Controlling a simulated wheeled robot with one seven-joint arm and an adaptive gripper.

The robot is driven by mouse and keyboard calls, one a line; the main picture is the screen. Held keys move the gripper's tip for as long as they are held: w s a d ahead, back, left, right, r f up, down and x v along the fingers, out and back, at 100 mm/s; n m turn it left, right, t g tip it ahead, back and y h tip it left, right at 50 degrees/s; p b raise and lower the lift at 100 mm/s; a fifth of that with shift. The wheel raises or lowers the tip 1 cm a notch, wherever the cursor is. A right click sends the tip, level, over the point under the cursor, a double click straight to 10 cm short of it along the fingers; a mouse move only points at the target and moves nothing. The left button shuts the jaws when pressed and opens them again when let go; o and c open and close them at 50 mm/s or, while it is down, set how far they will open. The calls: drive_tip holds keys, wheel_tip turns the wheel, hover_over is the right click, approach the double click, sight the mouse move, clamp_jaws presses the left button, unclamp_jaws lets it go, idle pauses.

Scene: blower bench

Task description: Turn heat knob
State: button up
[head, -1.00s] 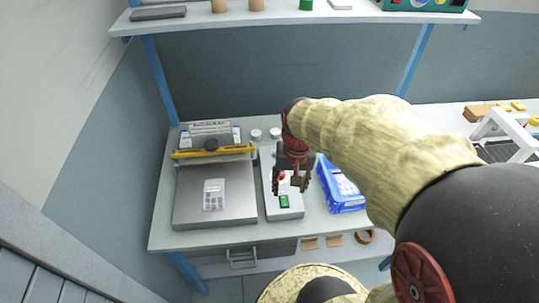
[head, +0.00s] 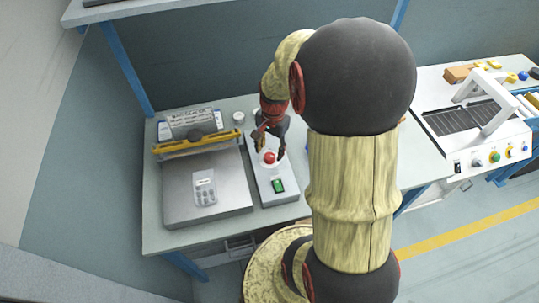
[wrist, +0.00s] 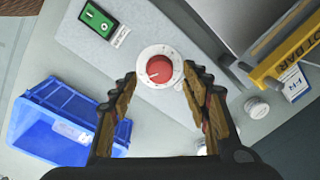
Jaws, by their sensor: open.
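The heat knob (wrist: 159,69) is red with a white dial ring around it, on a light grey control box (wrist: 170,30). In the wrist view it sits just beyond and between the fingertips of my gripper (wrist: 156,82). The fingers are spread apart, and I see no contact with the knob. The green switch also shows in the wrist view (wrist: 97,20).
A blue bin (wrist: 60,120) lies beside the control box. A flat metal plate machine with a yellow bar (head: 198,145) stands left of it. White round containers (wrist: 256,107) stand near the box. A white machine with coloured knobs (head: 480,130) is on the right bench.

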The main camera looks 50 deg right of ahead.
sight(270, 156)
drive_tip(key=shift+f+b, duration=0.35)
drive_tip(key=shift+f, duration=1.2)
drive_tip(key=shift+c, duration=0.7)
drive_tip(key=c, duration=1)
